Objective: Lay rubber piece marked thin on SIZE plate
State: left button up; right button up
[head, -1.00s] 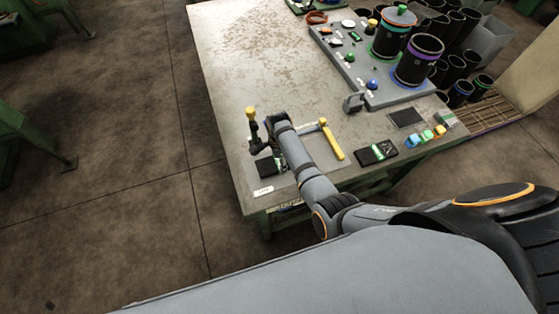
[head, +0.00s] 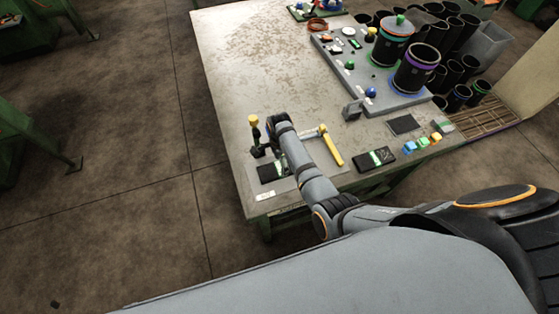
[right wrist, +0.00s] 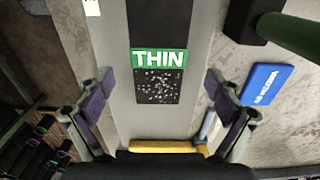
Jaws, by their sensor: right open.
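The rubber piece marked THIN (right wrist: 158,88) is black with a green label band and a speckled end. In the right wrist view it lies flat on a long grey plate (right wrist: 126,110), whose edges show on both sides. In the head view the piece (head: 268,173) is near the table's front left corner, partly hidden by my right arm. My right gripper (right wrist: 160,95) is open over the piece, fingers apart on either side and not gripping it. In the head view the right gripper (head: 270,138) is mostly hidden. I cannot read SIZE on any plate. My left gripper is not in view.
A yellow-handled bracket (head: 332,148) and a yellow-knobbed post (head: 254,122) stand close to the right arm. A blue tag (right wrist: 267,83) lies right of the gripper. Another black piece with a green band (head: 374,160) lies rightward. The table's far left is clear.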

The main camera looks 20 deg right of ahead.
aim_at(280, 168)
notch_tip(280, 168, up, 3)
jog(key=shift+r+p, duration=0.2)
jog(key=shift+p, duration=0.65)
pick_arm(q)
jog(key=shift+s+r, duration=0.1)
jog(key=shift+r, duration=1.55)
pick_arm(e)
jog(key=shift+r, duration=2.4)
